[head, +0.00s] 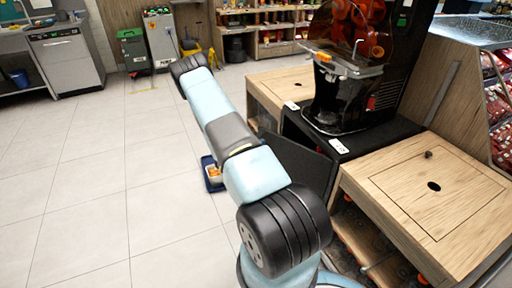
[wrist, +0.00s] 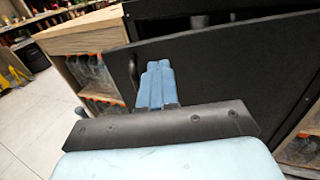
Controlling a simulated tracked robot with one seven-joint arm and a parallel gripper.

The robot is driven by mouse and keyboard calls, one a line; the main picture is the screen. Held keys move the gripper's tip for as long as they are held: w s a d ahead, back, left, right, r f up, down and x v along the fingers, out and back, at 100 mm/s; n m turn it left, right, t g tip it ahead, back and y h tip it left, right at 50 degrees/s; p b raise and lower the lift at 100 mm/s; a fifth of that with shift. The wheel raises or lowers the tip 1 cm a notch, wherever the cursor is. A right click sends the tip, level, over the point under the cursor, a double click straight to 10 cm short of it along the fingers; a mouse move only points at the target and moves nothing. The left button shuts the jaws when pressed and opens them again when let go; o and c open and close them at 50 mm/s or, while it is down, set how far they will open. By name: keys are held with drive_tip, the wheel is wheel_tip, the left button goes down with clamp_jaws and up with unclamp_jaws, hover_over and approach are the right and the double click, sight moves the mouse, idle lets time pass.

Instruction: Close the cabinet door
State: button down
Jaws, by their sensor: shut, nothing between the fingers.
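The cabinet door is a black panel (head: 300,166) below the juicer, standing out at an angle from the black cabinet, so it is open. In the wrist view the door (wrist: 235,70) fills much of the picture, with a dark gap above its top edge. A dark handle (wrist: 133,70) shows near its left edge. My gripper (wrist: 157,68) has its blue fingers together and empty, in front of the door near the handle. I cannot tell whether the fingers touch the door. In the head view my gripper is hidden.
The juicer (head: 345,60) stands on the black cabinet. Wooden counters flank it, left (head: 285,88) and right (head: 430,195). A blue crate (head: 208,165) with orange contents is on the floor beside my arm. The tiled floor at left is clear.

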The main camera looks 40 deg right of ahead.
sight(271, 135)
drive_tip(key=d, duration=0.5)
drive_tip(key=w+d, duration=0.1)
drive_tip(key=d, duration=0.2)
drive_tip(key=shift+d, duration=0.15)
drive_tip(key=shift+w, duration=0.15)
